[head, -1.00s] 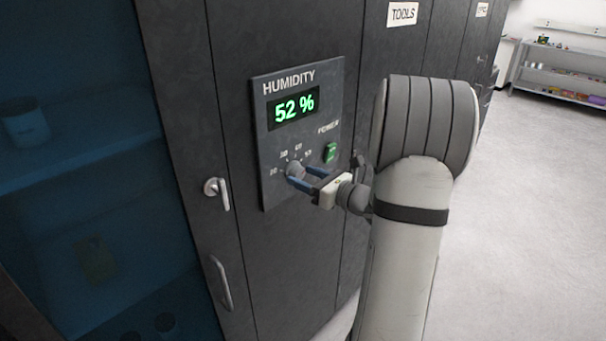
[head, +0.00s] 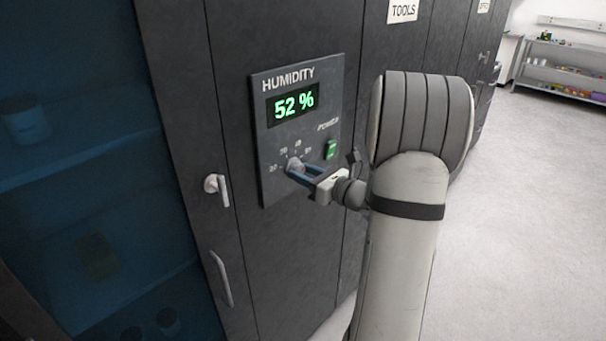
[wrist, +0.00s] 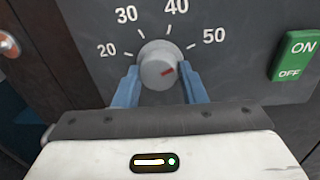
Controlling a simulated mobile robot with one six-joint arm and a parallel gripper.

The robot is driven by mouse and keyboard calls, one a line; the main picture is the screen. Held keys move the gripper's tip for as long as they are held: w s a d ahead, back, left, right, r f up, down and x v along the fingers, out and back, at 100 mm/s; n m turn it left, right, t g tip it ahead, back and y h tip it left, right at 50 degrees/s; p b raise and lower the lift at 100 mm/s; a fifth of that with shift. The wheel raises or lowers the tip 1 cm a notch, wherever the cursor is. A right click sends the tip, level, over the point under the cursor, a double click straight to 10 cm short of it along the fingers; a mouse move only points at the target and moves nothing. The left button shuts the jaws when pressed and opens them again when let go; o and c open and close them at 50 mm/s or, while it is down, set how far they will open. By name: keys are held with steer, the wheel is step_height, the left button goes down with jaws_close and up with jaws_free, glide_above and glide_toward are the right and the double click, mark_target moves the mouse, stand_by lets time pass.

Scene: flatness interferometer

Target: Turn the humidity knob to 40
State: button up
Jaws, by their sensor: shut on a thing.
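The round grey humidity knob (head: 295,165) sits on the dark control panel (head: 270,190) below a green display (head: 294,104) reading 52 %. In the wrist view the knob (wrist: 158,60) has a short red mark on its right side, slanting up toward 50. The printed scale shows 20, 30, 40 and 50. My gripper (head: 299,172) is at the knob, its blue fingers on either side of it. In the wrist view my gripper (wrist: 161,78) is shut on the knob from left and right.
A green ON/OFF power switch (head: 330,150) is right of the knob; it also shows in the wrist view (wrist: 295,55). A cabinet door handle (head: 222,190) is to the left. Open floor (head: 520,220) lies to the right, with a shelf (head: 560,75) at the back.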

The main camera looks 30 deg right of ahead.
steer(key=shift+f+n+b, duration=0.15)
steer(key=shift+n+b, duration=0.25)
steer(key=shift+b, duration=0.2)
steer(key=n+b, duration=0.3)
steer(key=b, duration=0.3)
steer(key=n+b, duration=0.4)
steer(key=b, duration=0.2)
steer(key=shift+n+g+h+b, duration=0.3)
steer(key=shift+b, duration=0.1)
steer(key=o, duration=1)
steer(key=shift+r, duration=0.2)
